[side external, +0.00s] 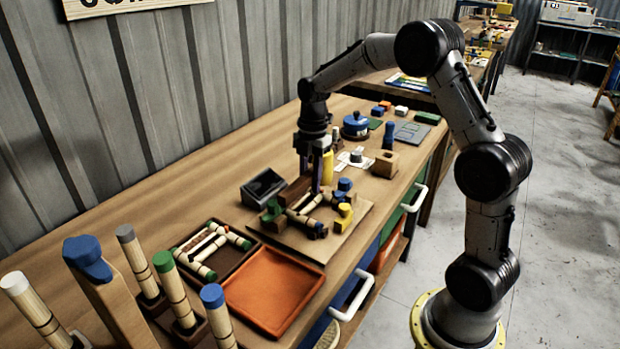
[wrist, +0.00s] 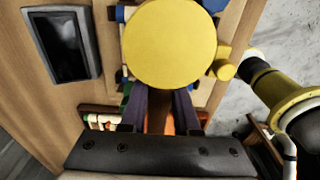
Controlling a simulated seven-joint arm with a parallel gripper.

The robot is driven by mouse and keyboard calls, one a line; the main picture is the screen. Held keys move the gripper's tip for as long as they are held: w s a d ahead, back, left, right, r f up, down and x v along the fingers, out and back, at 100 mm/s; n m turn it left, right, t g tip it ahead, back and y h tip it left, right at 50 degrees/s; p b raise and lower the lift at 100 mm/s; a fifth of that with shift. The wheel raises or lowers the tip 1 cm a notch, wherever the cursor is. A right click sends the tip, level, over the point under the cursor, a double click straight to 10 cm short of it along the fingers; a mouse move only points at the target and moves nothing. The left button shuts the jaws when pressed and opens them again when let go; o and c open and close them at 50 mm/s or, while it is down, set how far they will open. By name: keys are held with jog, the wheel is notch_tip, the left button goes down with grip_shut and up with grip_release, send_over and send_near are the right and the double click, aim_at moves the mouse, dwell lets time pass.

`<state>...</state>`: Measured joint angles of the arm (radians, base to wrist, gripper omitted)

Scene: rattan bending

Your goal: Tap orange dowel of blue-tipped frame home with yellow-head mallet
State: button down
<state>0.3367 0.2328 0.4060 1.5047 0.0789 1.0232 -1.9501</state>
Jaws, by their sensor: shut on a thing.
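My gripper (side external: 316,180) is shut on the yellow-head mallet and stands over the wooden work board (side external: 283,240). The mallet's round yellow head (wrist: 170,43) fills the top middle of the wrist view, just beyond the fingers; its yellow side also shows beside the fingers in the side view (side external: 327,168). The blue-tipped frame (side external: 308,206), of pale rods with blue ends, lies on the board below the gripper. In the wrist view the head covers most of it. I cannot make out the orange dowel, or whether the mallet touches it.
A yellow fixture (side external: 343,216) stands at the board's right side. A black bin (side external: 262,188) is left of the board. An orange tray (side external: 274,290) and a green-tipped frame (side external: 212,250) in a dark tray lie nearer. Upright coloured-tip poles (side external: 172,288) stand in front.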

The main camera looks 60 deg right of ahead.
aim_at(310, 204)
dwell(0.3)
jog(key=shift+f, duration=2.05)
jog(key=shift+r, duration=1.85)
jog(key=shift+r, duration=2.55)
